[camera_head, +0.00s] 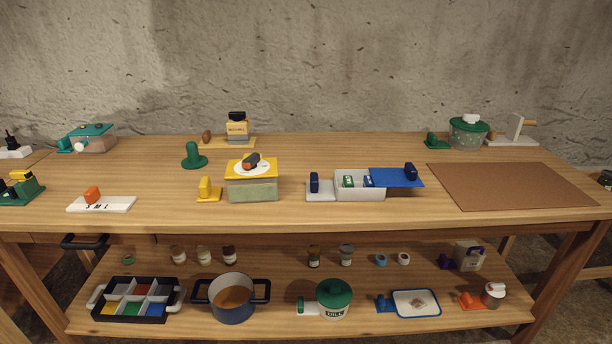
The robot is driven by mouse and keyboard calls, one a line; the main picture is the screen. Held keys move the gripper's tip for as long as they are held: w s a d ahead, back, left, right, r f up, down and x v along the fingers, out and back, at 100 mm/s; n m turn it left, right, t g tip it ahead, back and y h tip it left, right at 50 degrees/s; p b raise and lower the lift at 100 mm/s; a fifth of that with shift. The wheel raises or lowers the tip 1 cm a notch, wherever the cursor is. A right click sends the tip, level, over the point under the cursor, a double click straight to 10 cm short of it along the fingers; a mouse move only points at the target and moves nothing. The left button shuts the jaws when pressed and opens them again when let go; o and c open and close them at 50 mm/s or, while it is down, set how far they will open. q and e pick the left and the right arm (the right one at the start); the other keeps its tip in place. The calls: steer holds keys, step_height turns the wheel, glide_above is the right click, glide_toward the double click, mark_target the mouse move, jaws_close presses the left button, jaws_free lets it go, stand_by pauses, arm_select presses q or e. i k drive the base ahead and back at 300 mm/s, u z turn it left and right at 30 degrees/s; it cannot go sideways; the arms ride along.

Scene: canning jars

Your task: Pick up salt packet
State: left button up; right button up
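A white open box (360,193) stands on the tabletop right of centre. Its blue lid (392,177) with a dark blue knob (411,171) sits over the right part of the box and sticks out past its right side. Inside the box a small green and white packet (349,181) shows at the left, and a small blue and white packet (368,181) shows beside it, partly under the lid. The labels are too small to tell which one is salt. Neither of my grippers is in view.
A white base with a dark blue post (314,183) adjoins the box's left side. A yellow-lidded container (252,190) stands further left. A brown mat (508,187) lies bare at the right. The lower shelf holds a pot (232,311), a green-lidded crock (333,308) and several jars.

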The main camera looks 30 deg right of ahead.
mark_target(348, 182)
steer(key=z, duration=0.35)
steer(key=i, duration=0.8)
steer(key=z, duration=0.7)
